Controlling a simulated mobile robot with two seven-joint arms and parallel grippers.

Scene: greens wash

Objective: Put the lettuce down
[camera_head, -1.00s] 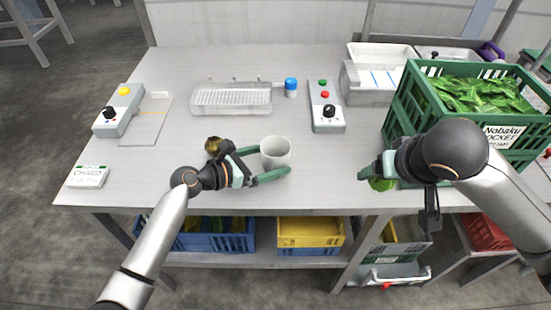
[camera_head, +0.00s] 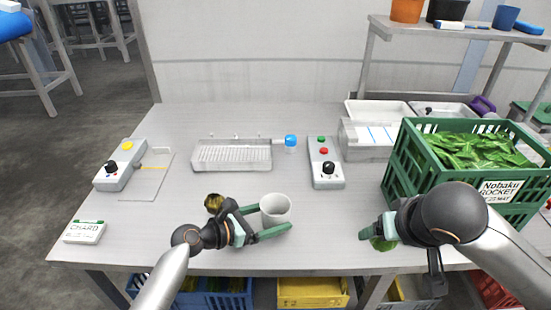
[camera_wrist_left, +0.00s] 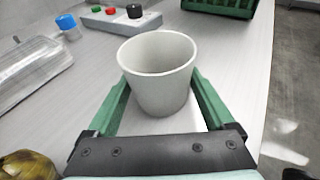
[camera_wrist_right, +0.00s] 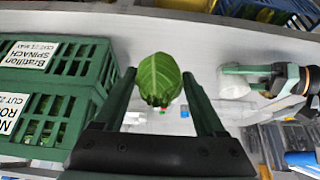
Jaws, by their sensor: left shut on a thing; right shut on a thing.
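The lettuce (camera_wrist_right: 160,79) is a small green leafy head between the fingers of my right gripper (camera_wrist_right: 160,98) in the right wrist view. In the head view the lettuce (camera_head: 383,243) shows partly, low beside my right gripper (camera_head: 378,234), over the table's front right part. Whether it touches the table I cannot tell. My left gripper (camera_head: 274,222) is shut on a white cup (camera_head: 277,206), which stands upright near the front middle of the table. The cup (camera_wrist_left: 158,75) looks empty in the left wrist view.
A green crate (camera_head: 440,190) of leaves stands to the right of my right gripper. A control box (camera_head: 325,170), a clear tray (camera_head: 232,155) and a blue-capped bottle (camera_head: 290,142) stand behind. A brownish round thing (camera_head: 214,202) lies by my left wrist. Table between the grippers is clear.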

